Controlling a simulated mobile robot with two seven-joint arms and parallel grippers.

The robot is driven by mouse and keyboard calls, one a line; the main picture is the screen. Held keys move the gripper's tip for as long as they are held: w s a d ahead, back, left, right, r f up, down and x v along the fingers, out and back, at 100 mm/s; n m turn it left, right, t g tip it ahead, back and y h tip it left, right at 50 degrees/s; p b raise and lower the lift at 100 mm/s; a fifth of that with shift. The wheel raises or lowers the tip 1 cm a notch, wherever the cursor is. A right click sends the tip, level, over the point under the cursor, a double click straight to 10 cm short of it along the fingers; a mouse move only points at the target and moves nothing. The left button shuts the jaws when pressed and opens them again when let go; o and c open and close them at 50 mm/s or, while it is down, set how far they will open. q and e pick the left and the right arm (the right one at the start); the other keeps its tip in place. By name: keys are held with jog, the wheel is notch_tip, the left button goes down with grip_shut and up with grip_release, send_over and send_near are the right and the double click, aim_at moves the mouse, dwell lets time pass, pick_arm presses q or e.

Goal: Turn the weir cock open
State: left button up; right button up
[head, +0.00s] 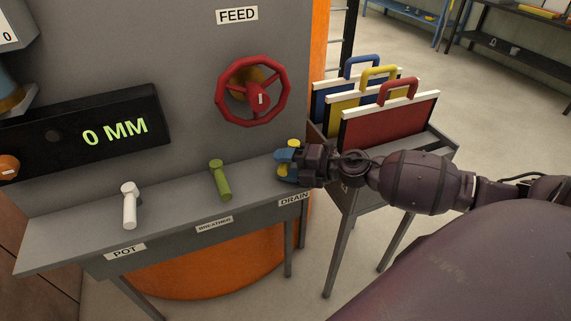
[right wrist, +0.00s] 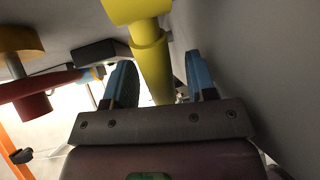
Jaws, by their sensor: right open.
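No label reading WEIR shows. Three cocks stand on the grey ledge: a white one (head: 129,205) over the POT label, a green one (head: 220,180) over the BREATHER label, and a yellow one (head: 293,143) near the DRAIN label, mostly hidden by my right gripper. My right gripper (head: 286,165) is at the yellow cock, with its blue fingers apart. In the right wrist view, the yellow cock's handle (right wrist: 152,65) lies between the open fingers (right wrist: 160,80), with gaps visible on both sides. My left gripper is not in view.
A red handwheel (head: 253,91) under the FEED label is on the grey panel above the ledge. A black display (head: 85,132) reads 0 MM. Right of the ledge, a grey rack (head: 440,145) holds blue, yellow and red handled boards. My right arm passes in front of it.

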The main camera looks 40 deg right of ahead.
grip_shut()
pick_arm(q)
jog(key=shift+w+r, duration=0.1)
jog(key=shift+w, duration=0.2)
